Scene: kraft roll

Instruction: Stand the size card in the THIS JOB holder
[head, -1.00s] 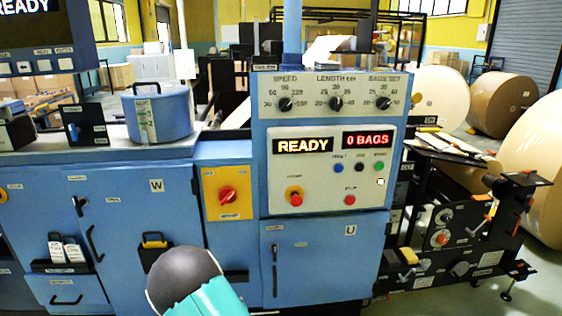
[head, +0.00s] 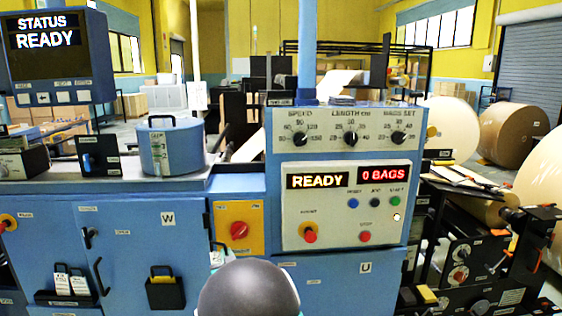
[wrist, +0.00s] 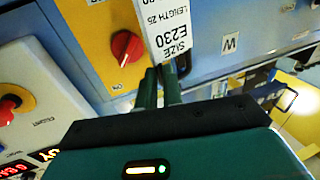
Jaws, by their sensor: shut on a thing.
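The size card (wrist: 168,35) is white with black print reading SIZE E230 and a LENGTH line. In the wrist view my gripper (wrist: 160,80) is shut on its lower end, and the card sticks out past the dark fingertips, in front of the orange panel with the red knob. In the head view my rounded grey arm link hides the gripper; a pale scrap at its left may be the card. A small dark holder (head: 280,102) sits on the top left edge of the control panel; its label looks like THIS JOB but is barely legible.
A black rack (head: 68,298) with white cards and a black pocket (head: 165,293) with a yellow item are on the blue cabinet doors. The control panel (head: 340,215) has projecting knobs and buttons. A blue post (head: 307,50) rises just right of the small holder.

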